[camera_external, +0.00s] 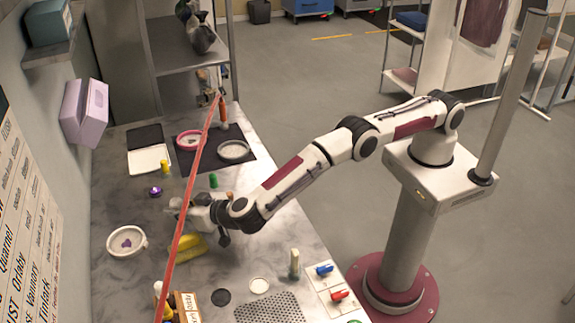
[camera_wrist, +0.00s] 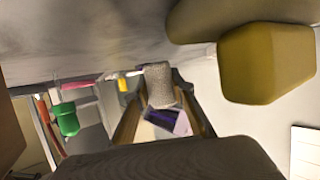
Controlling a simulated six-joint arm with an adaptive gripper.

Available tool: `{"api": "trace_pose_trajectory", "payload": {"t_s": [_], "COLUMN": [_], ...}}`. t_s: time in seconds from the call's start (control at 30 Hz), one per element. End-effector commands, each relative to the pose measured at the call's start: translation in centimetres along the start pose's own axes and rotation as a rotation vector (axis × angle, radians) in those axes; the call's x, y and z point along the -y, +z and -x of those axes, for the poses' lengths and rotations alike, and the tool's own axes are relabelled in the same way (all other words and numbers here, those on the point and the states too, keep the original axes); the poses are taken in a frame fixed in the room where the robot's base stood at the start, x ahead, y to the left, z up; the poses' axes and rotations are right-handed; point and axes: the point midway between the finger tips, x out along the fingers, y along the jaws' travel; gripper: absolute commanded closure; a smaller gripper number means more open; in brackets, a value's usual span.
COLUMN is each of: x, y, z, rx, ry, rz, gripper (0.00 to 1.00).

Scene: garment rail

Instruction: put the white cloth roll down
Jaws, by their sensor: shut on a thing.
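The white cloth roll (camera_wrist: 160,85) is a pale, textured, short cylinder in the wrist view. It sits between the two fingers of my gripper (camera_wrist: 162,112), which is shut on it. In the external view my gripper (camera_external: 182,207) is low over the left-middle part of the marble counter (camera_external: 115,205). The pale roll (camera_external: 174,203) shows only as a small shape at the fingertips. I cannot tell whether its underside touches the counter.
Yellow objects (camera_external: 188,247) lie just in front of my gripper. A white bowl (camera_external: 127,242) stands to the left. A green-topped item (camera_external: 213,181) and a purple item (camera_external: 155,191) are behind. A long red bar (camera_external: 190,185) crosses the view. Bare counter shows left of my gripper.

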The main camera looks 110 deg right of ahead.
Motion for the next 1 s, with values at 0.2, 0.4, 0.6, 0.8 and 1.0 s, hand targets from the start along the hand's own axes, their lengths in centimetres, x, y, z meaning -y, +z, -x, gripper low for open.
{"api": "trace_pose_trajectory", "payload": {"t_s": [0.2, 0.4, 0.6, 0.8, 1.0], "x": [0.0, 0.0, 0.0, 0.0, 0.0], "y": [0.3, 0.3, 0.7, 1.1, 1.6], "z": [-0.1, -0.1, -0.3, -0.5, -0.7], "rx": [-0.001, -0.001, 0.000, 0.000, 0.002], "ry": [-0.001, 0.000, 0.000, 0.000, 0.000], "rz": [-0.002, -0.001, -0.001, 0.000, 0.002], "gripper": [0.88, 0.88, 0.88, 0.88, 0.88]}}
